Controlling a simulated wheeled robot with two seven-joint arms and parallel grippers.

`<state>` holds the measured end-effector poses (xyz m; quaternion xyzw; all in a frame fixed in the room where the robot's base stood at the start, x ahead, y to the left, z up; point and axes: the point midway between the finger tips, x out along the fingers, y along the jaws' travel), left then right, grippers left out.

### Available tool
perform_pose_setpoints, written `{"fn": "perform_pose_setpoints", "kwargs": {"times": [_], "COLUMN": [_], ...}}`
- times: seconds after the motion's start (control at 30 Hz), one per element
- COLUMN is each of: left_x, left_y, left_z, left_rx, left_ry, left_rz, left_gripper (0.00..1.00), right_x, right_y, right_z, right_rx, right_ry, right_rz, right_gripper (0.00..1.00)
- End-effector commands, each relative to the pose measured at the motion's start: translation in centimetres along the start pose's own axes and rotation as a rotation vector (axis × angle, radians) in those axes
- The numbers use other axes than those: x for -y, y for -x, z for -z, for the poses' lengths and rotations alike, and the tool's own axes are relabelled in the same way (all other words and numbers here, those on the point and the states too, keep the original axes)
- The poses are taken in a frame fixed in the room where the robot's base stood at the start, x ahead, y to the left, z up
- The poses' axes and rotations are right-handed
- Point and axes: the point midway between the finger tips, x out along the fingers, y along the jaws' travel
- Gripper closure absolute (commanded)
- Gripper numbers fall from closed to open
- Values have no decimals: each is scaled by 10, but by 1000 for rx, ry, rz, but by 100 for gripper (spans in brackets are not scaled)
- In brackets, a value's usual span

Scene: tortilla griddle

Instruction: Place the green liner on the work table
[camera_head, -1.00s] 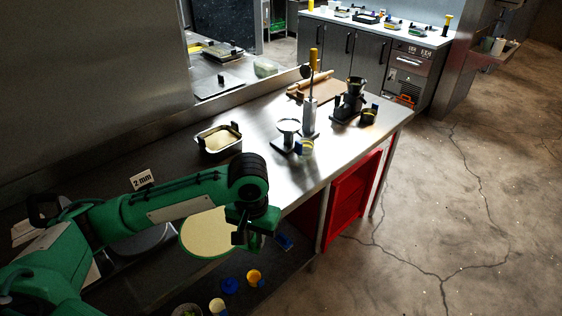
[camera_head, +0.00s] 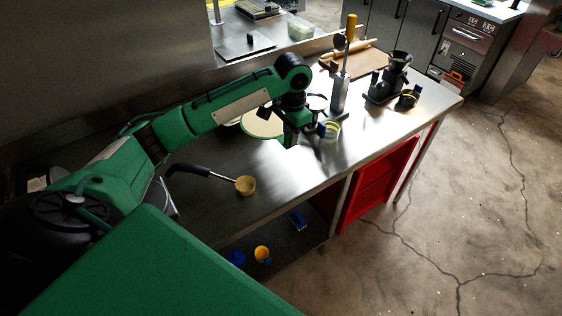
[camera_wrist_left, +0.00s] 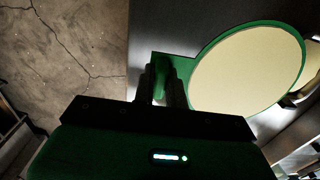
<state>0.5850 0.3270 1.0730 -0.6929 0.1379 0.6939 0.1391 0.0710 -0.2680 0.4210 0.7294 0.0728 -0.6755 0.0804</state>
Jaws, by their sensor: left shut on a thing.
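My left gripper (camera_head: 291,138) is over the steel work table (camera_head: 300,172), shut on the edge tab of the green liner (camera_head: 262,124). The liner is round, with a broad cream face inside a green rim. In the head view my arm covers part of it. In the left wrist view the liner's green tab (camera_wrist_left: 183,65) runs to the fingers (camera_wrist_left: 160,85), and the disc spreads to the right. The liner looks about level over the table; I cannot tell whether it touches the top. My right gripper is not in view.
A black-handled scoop (camera_head: 245,185) lies on the table nearer me. A glass cup (camera_head: 329,131), a tall stand (camera_head: 341,95), a dark grinder (camera_head: 390,80) and a board with a rolling pin (camera_head: 350,62) stand beyond the gripper. A red crate (camera_head: 375,185) is below. The table's front middle is bare.

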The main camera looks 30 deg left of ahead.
Motion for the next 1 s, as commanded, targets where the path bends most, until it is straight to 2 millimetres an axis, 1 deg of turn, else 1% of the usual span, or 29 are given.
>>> {"fn": "perform_pose_setpoints", "kwargs": {"times": [0.03, 0.2, 0.3, 0.4, 0.57, 0.83, 0.9, 1.0], "left_x": [0, -1, -1, -1, 0, -1, -1, 0], "left_y": [-12, -58, -82, -100, -114, -150, -155, -156], "left_z": [-2, -1, -1, -1, 0, 0, 0, 0], "left_rx": [5, 5, 3, 2, 0, 1, -1, -2], "left_ry": [1, 2, 2, 2, 1, 2, 1, 1], "left_rz": [-1, -1, -1, 1, 1, 1, 2, 2], "left_gripper": [100, 100, 100, 100, 100, 100, 100, 100], "right_x": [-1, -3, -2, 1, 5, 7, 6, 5], "right_y": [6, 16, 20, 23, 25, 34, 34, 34], "right_z": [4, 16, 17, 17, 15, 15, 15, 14], "right_rx": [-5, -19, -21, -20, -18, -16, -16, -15], "right_ry": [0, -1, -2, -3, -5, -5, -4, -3], "right_rz": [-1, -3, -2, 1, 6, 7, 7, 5], "right_gripper": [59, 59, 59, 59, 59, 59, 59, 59]}}
